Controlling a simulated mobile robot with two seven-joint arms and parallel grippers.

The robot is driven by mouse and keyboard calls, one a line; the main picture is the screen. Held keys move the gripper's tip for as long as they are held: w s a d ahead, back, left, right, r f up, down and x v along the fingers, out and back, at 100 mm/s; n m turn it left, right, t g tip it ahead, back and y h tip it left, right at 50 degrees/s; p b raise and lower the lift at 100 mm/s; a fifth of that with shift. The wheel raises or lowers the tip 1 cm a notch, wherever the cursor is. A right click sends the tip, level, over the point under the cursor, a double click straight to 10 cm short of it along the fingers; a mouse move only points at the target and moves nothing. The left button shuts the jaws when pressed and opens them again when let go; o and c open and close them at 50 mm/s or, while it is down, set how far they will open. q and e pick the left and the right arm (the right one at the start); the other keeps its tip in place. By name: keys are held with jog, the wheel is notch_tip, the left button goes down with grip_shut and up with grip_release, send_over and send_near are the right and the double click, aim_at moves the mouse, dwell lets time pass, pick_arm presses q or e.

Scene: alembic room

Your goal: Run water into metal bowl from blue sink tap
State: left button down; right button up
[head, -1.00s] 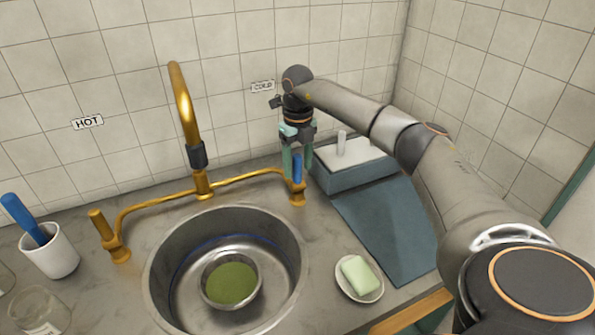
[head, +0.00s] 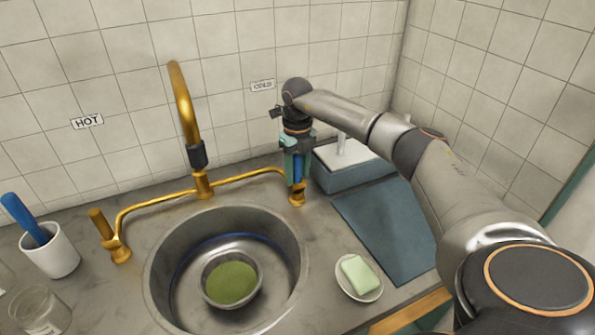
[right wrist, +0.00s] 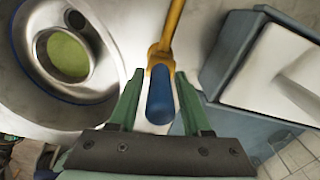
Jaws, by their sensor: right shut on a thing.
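The blue tap handle (head: 298,170) stands upright on the right end of the brass pipe, below the COLD label. It also shows in the right wrist view (right wrist: 160,95). My right gripper (head: 297,180) points down over it, with its green fingers shut on the handle from both sides. The metal bowl (head: 232,258) sits in the round steel sink (head: 165,265), with a green inside or contents; I cannot tell which. The brass spout (head: 183,105) rises behind the sink. No water stream shows below it. My left gripper is out of view.
A brass tap handle (head: 101,224) stands at the left under the HOT label. A soap dish (head: 345,284) holds green soap right of the sink. A blue-grey box (head: 352,176) and slanted board (head: 385,225) are right of my gripper. A white cup (head: 55,256) stands left.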

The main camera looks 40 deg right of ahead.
grip_shut()
